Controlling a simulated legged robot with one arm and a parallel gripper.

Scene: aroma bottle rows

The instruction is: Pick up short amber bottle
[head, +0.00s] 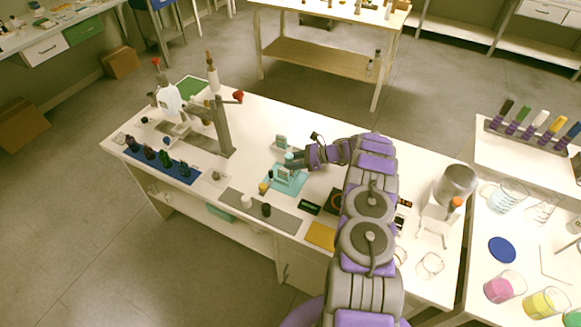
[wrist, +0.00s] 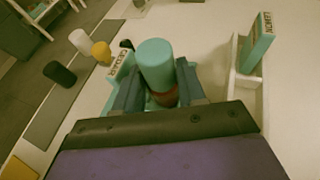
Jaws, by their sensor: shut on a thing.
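The short amber bottle (wrist: 165,96), with a wide teal cap (wrist: 155,62) and a reddish-brown body, stands between the two fingers of my gripper (wrist: 160,90) in the wrist view. The gripper is shut on it, and its lower body is partly hidden by the gripper. In the head view my gripper (head: 294,161) is over the teal tray (head: 289,186) near the table's middle. I cannot tell whether the bottle's base touches anything. A teal label card reading CEDAR (wrist: 121,66) is just left of the bottle.
Another teal label card (wrist: 259,42) stands in a white holder at right. Several dark bottles stand on a blue mat (head: 182,176). A grey stand (head: 223,125) rises behind.

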